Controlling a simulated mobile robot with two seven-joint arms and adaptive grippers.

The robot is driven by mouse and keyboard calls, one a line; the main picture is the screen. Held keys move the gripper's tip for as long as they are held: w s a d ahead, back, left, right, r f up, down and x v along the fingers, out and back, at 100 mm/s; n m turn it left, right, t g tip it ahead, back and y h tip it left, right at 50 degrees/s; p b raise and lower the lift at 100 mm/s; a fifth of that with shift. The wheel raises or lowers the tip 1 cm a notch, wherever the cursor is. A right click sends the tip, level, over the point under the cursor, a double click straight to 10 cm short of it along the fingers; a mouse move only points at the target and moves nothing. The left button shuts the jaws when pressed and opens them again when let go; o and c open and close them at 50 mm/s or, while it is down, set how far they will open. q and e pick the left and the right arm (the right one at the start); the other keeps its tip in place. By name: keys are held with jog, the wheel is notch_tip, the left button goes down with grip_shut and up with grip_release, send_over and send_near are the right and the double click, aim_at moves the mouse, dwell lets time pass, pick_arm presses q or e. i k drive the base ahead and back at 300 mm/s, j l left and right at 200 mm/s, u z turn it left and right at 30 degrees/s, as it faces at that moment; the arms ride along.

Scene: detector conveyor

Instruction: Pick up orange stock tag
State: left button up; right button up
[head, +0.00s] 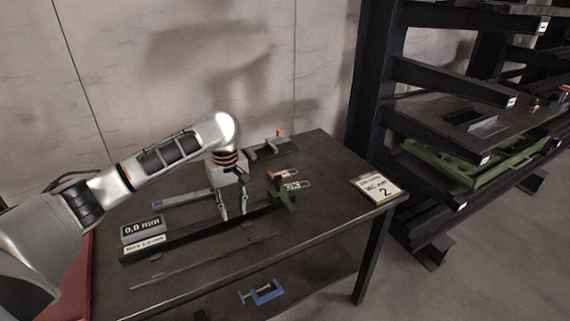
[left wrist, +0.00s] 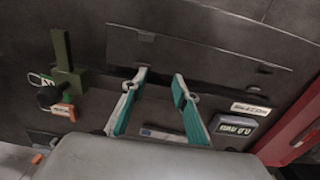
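An orange and white tag (head: 283,174) lies on the dark table beside a white tag with green OK lettering (head: 297,185), behind a green stop (head: 283,198). In the left wrist view, the orange and white tag (left wrist: 65,113) is at the left, partly hidden by a dark knob, near the OK tag (left wrist: 39,80) and the green stop (left wrist: 66,60). My left gripper (head: 233,213) points down over the table, to the left of these tags. In the left wrist view, its fingers (left wrist: 160,78) are apart with nothing held between them. My right gripper is out of view.
A gauge display reading 0.0 mm (head: 143,230) stands on the table's left, by a long dark rail (head: 185,236). A "2" card (head: 377,188) lies at the right corner. A blue clamp (head: 266,292) is on the lower shelf. A dark rack (head: 440,75) stands at right.

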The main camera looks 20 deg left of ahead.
aim_at(284, 173)
jog(key=i, duration=0.95)
